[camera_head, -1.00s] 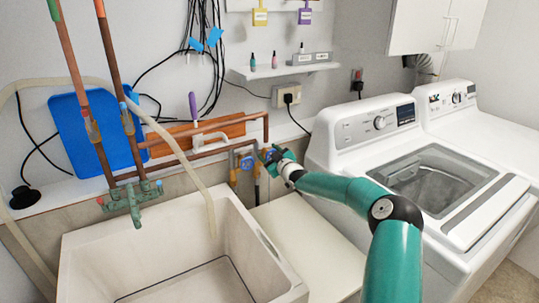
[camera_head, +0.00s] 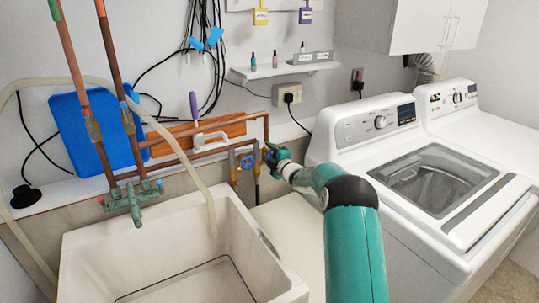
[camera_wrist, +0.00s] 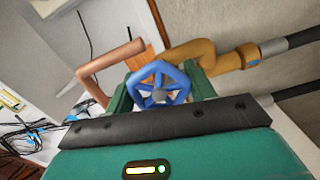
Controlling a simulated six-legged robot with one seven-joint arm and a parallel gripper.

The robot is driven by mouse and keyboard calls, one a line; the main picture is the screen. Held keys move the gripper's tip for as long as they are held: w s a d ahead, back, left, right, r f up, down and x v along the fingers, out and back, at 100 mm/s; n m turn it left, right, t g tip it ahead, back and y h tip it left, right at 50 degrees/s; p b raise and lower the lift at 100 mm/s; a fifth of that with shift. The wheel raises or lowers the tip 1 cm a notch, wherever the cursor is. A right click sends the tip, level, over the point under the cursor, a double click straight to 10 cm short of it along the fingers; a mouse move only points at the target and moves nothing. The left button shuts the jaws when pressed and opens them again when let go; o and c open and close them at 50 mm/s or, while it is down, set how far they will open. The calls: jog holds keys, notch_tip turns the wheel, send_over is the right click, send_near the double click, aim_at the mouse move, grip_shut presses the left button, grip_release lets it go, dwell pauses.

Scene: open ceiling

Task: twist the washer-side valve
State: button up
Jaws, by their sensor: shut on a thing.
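In the head view my gripper (camera_head: 270,153) is at the wall pipes between the sink and the washer, and mostly hides this wheel. A second blue valve (camera_head: 247,161) sits just to its left, apart from my gripper.
A white sink (camera_head: 180,235) with a pale hose hanging into it stands at left. The white washer (camera_head: 405,185) stands close to the right of my arm. Copper pipes (camera_head: 190,158) run along the wall. A white shelf (camera_head: 285,71) is above.

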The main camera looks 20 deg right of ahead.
jog(key=n, duration=0.4)
jog(key=shift+n, duration=0.3)
jog(key=n, duration=0.3)
jog(key=shift+n, duration=0.3)
jog(key=n, duration=0.3)
jog(key=shift+w+n, duration=0.1)
jog(key=shift+n, duration=0.2)
jog(key=n, duration=0.4)
jog(key=shift+d+n, duration=0.15)
jog(key=shift+n, duration=0.25)
jog(key=o, duration=1)
jog(key=shift+f, duration=0.1)
jog(key=shift+c, duration=0.2)
